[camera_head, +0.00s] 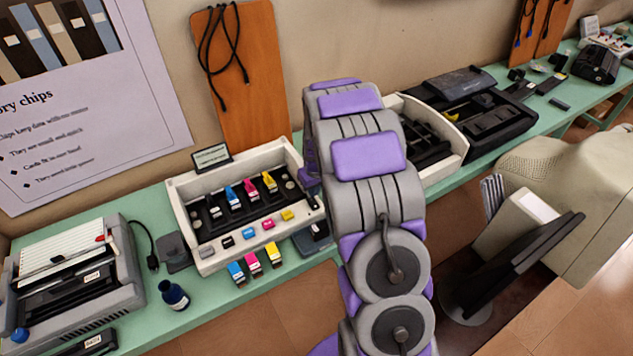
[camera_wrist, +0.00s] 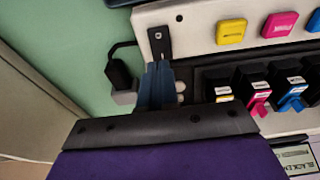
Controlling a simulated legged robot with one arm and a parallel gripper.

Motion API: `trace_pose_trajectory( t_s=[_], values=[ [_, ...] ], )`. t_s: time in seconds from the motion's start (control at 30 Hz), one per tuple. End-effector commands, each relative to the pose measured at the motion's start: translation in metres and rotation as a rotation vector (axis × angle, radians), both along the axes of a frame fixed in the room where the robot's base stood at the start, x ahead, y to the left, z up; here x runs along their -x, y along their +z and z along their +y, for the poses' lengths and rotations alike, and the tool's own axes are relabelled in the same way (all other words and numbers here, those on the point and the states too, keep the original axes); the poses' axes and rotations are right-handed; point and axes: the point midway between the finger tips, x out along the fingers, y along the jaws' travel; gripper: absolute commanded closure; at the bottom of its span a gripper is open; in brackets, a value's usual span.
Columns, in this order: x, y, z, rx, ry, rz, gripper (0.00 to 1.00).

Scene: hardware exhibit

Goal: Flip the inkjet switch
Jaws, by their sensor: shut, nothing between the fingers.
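The inkjet unit is a white-framed tray (camera_head: 232,265) on the green bench, with coloured cartridges inside and colour tiles along its front edge. In the wrist view its white frame (camera_wrist: 195,37) carries a small black plate (camera_wrist: 159,49) with a round light-coloured piece on it, which looks like the switch; its position is unclear. My gripper (camera_wrist: 156,66) is shut and empty, its blue-grey fingertips at the lower end of that plate. I cannot tell whether they touch it.
Yellow and magenta tiles (camera_wrist: 279,24) and a cartridge row (camera_wrist: 258,87) lie right of my fingers in the wrist view. A black plug (camera_wrist: 119,73) lies left. An ink bottle (camera_head: 174,295) and a grey printer (camera_head: 75,285) stand left on the bench; an open printer (camera_head: 440,150) stands right.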

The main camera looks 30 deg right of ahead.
Motion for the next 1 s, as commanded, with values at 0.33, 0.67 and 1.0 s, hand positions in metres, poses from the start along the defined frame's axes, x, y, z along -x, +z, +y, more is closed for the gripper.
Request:
trace_pose_trajectory(
  t_s=[0.33, 0.67, 1.0],
  values=[
    [-0.005, -0.031, -0.002, -0.004, 0.0, 0.001, 1.0],
    [-0.005, -0.032, -0.002, -0.003, 0.0, 0.002, 1.0],
    [-0.012, -0.036, -0.004, -0.001, 0.0, 0.099, 1.0]
  ],
)
